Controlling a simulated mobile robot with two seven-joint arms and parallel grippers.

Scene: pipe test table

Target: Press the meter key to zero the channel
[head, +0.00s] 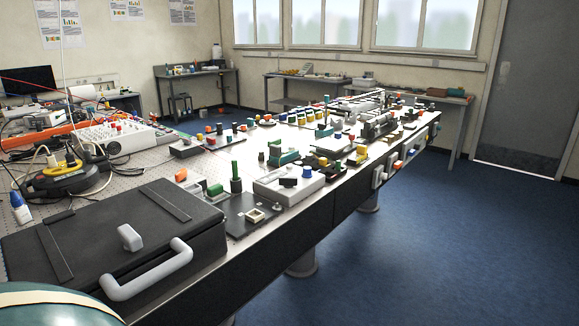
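Neither of my grippers shows in the head view. I cannot tell for sure which thing is the meter or its key. A light grey device (270,187) with a small dark part on top sits near the table's front edge. A white panel box (118,138) with several coloured knobs or sockets stands farther left, among cables. The keys on both are too small to make out.
A large black case (100,235) with a grey handle fills the table's near left end. Many small coloured fittings crowd the long table. A yellow-black cable reel (68,178) and loose cables lie at left. Blue floor (450,235) is clear at right.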

